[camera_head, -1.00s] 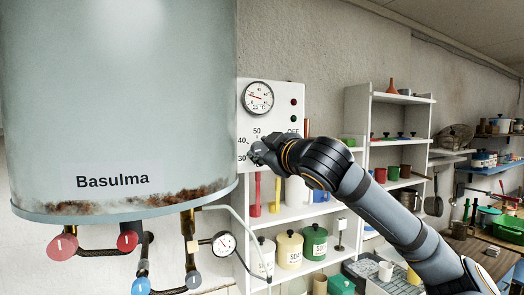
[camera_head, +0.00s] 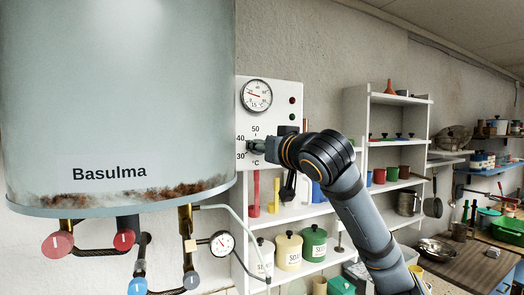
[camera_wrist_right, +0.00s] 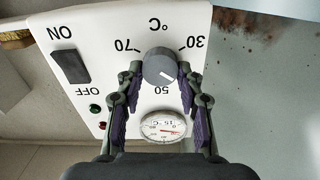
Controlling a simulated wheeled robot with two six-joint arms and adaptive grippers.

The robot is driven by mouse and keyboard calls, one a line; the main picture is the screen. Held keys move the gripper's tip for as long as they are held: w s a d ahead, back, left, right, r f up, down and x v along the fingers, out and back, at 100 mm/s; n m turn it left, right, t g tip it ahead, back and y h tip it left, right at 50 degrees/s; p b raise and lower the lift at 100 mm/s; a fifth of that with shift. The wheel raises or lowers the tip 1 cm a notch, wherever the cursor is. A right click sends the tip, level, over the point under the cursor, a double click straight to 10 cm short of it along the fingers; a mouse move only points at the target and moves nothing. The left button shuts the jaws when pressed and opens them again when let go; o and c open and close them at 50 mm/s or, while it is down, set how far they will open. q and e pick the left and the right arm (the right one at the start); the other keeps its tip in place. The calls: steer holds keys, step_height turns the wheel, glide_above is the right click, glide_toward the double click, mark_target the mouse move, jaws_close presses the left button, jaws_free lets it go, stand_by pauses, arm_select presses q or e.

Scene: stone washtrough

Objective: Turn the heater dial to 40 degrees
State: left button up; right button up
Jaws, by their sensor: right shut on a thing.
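The grey round heater dial (camera_wrist_right: 158,66) sits on the white control panel (camera_head: 282,91), between my right gripper's two fingertips in the right wrist view, which shows the panel upside down. My right gripper (camera_wrist_right: 160,68) is shut on the dial, one finger on each side. The dial's white mark points to the lower right there, just to the right of the 50. The 30 and 70 labels show; the 40 is hidden behind a finger there. In the head view the 40 shows, but my right gripper (camera_head: 257,146) mostly hides the dial. My left gripper is not in view.
A round temperature gauge (camera_head: 257,95) and a black ON/OFF switch (camera_wrist_right: 70,66) are on the same panel. The rusty Basulma heater tank (camera_head: 120,100) stands close on the left. White shelves (camera_head: 400,140) with pots stand to the right, behind my right arm.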

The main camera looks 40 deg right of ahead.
steer(key=shift+f+m+b, duration=0.25)
steer(key=shift+m+b, duration=0.05)
steer(key=shift+m, duration=0.7)
steer(key=o, duration=1.2)
steer(key=shift+w+d, duration=0.1)
steer(key=shift+d, duration=0.05)
steer(key=shift+c, duration=0.2)
steer(key=shift+r, duration=0.1)
